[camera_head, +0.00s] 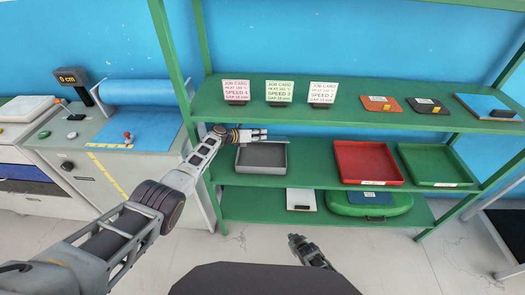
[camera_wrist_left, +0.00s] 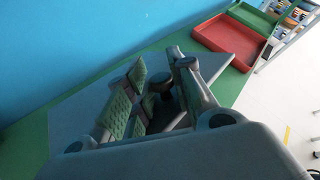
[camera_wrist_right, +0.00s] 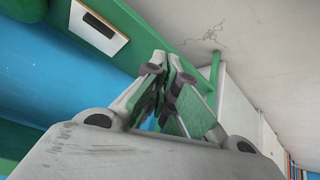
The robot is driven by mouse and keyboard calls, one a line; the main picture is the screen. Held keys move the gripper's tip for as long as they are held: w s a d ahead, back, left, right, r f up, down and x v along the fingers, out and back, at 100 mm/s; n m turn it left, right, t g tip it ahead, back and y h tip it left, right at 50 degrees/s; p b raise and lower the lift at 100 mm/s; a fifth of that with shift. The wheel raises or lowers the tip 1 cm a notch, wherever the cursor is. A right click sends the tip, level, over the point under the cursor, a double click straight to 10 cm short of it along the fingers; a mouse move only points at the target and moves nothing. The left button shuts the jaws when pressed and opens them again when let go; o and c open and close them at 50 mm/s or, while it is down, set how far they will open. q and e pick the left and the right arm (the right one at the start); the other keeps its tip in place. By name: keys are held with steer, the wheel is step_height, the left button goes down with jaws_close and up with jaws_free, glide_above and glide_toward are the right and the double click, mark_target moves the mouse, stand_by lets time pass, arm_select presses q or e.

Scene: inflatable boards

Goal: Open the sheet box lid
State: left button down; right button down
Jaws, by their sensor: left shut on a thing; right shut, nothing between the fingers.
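The grey sheet box (camera_head: 261,158) stands at the left end of the green middle shelf. In the left wrist view its flat grey lid (camera_wrist_left: 75,115) fills the middle, with a dark knob (camera_wrist_left: 155,104) on it. My left gripper (camera_head: 264,135) reaches in from the left over the back of the box. In the left wrist view its green-padded fingers (camera_wrist_left: 158,80) are shut on the knob.
A red tray (camera_head: 366,162) and a green tray (camera_head: 436,165) stand right of the box. Several job cards (camera_head: 279,92) stand on the upper shelf (camera_head: 358,116) above my left gripper. A workbench (camera_head: 100,165) with a blue roll is at left. The floor in front is clear.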

steer(key=w+a+r+n+t+y, duration=0.1)
steer(key=w+a+r+n, duration=0.4)
steer(key=r, duration=0.3)
steer(key=w+a+r+n+t, duration=0.25)
steer(key=w+a+r, duration=0.25)
steer(key=a+r, duration=0.25)
steer(key=w+a+r+n+t+y, duration=0.1)
steer(key=w+a+r+n, duration=0.35)
steer(key=r, duration=0.35)
step_height(320, 180, up, 11)
steer(key=w+n+t+h, duration=0.1)
steer(key=n+h, duration=0.3)
steer(key=n, duration=1.4)
steer(key=shift+d+t, duration=0.35)
steer(key=shift+t, duration=0.4)
steer(key=shift+w, duration=0.15)
